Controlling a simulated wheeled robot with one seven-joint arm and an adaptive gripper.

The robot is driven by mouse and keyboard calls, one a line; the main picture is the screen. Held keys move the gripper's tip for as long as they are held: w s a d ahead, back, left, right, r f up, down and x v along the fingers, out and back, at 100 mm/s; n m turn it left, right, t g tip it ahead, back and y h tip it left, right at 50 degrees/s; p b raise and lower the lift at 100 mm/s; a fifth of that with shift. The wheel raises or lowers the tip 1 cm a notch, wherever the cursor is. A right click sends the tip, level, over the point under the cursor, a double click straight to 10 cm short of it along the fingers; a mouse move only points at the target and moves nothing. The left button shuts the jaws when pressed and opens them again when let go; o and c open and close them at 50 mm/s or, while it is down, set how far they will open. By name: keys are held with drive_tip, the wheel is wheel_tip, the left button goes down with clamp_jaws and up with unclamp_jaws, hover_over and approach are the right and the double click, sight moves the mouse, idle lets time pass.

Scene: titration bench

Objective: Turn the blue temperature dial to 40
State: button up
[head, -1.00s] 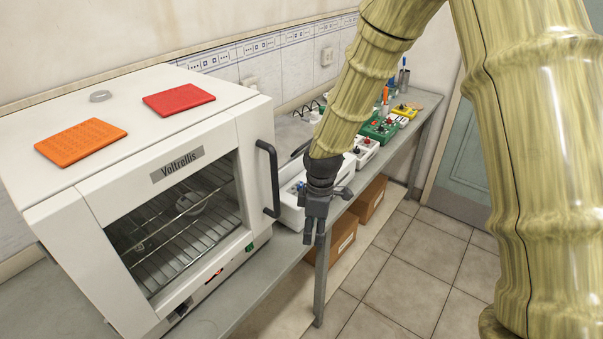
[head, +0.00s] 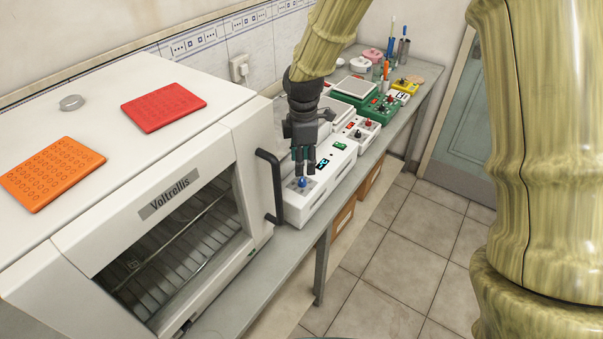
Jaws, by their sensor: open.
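The blue dial (head: 303,183) sits on the front panel of a white bench device (head: 322,192), just right of the oven. A small dark display with cyan digits (head: 323,163) and a green switch (head: 340,146) are on the same panel. The dial's scale and setting are too small to read. My gripper (head: 304,169) points down just above the dial, its fingers open. I cannot tell whether the fingertips touch the dial.
A white oven (head: 190,200) with a black handle (head: 271,187) stands close on the left. Orange (head: 52,173) and red (head: 163,106) mats lie on it. Behind the device are a white box with knobs, a green device (head: 385,112) and a yellow one (head: 405,86). The floor at right is clear.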

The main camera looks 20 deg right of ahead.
sight(302, 178)
drive_tip(key=f, duration=0.2)
drive_tip(key=f+p, duration=0.1)
drive_tip(key=f, duration=0.1)
drive_tip(key=shift+w, duration=0.4)
drive_tip(key=shift+s+f, duration=0.3)
drive_tip(key=shift+f, duration=0.3)
drive_tip(key=shift+w+f+p, duration=0.2)
drive_tip(key=shift+f+p, duration=0.15)
drive_tip(key=shift+f, duration=0.5)
drive_tip(key=shift+s, duration=0.1)
clamp_jaws()
